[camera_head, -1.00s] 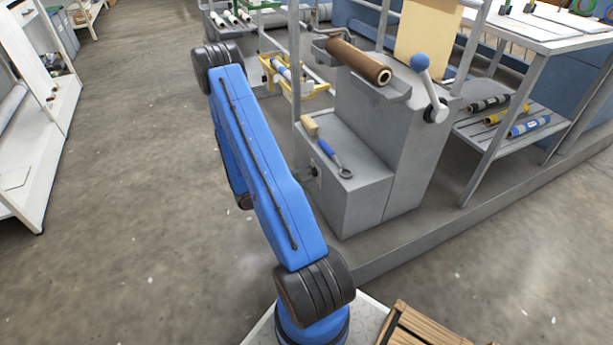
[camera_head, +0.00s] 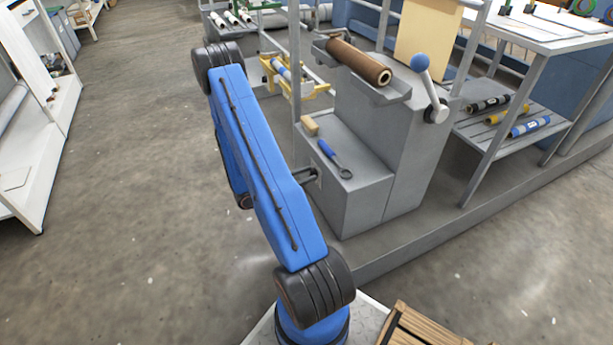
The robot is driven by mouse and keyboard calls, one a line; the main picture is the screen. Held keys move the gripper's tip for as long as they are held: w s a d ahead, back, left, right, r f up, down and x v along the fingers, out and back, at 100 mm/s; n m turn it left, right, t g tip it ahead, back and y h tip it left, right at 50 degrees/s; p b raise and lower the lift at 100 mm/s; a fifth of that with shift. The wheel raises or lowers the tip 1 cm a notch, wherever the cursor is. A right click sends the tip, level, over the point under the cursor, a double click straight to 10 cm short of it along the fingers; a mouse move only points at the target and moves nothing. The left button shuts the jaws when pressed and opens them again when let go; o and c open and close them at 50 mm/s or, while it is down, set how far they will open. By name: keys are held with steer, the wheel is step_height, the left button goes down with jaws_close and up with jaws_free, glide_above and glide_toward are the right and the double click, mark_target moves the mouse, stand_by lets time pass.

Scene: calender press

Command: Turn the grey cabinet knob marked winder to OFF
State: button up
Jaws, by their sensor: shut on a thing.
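The grey cabinet (camera_head: 352,200) is the low box at the front of the press, right of my blue arm. A small plate shows on its left face, where the grey knob sits. The tips of my gripper (camera_head: 308,175) reach that plate from behind my arm and are shut on the knob. The knob is almost wholly covered by the fingers. Its marking and pointer are too small or hidden to read. The rest of my gripper is hidden behind my blue arm.
A blue-handled wrench (camera_head: 334,159) and a tan block (camera_head: 309,126) lie on the cabinet top. A lever with a blue ball (camera_head: 420,62) stands behind, beside a brown roll (camera_head: 358,62). The floor at left is clear.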

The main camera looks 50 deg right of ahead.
steer(key=n, duration=1)
steer(key=shift+w+d+f+n, duration=0.1)
steer(key=shift+w+n, duration=0.15)
steer(key=shift+n, duration=0.05)
stand_by(0.4)
steer(key=o, duration=1)
steer(key=v, duration=1.7)
steer(key=shift+a, duration=0.2)
